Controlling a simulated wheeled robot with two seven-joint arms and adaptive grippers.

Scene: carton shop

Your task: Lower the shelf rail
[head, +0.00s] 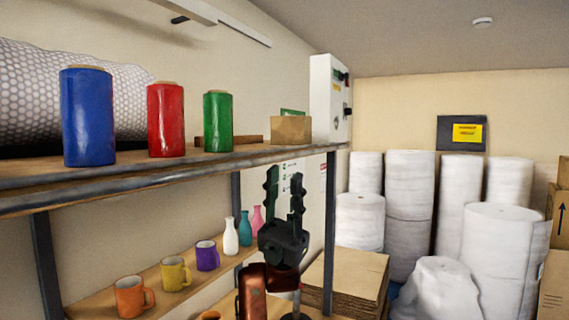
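A worn grey metal rail (100,184) runs along the front edge of the upper shelf, from the left picture edge to the dark post (330,220). My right gripper (285,182) stands upright below the right part of this rail, in front of the lower shelf's right end. Its two dark fingers point up and are spread apart, with nothing between them. The fingertips look a little below the rail; I cannot tell how far in front of it they are. My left gripper does not show.
The upper shelf holds blue (88,115), red (166,120) and green (218,120) rolls, a small carton (291,130) and bubble wrap (90,85). Mugs (134,297) and bottles (231,237) stand on the lower shelf. Flat cardboard (345,270) and white rolls (495,250) stand right.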

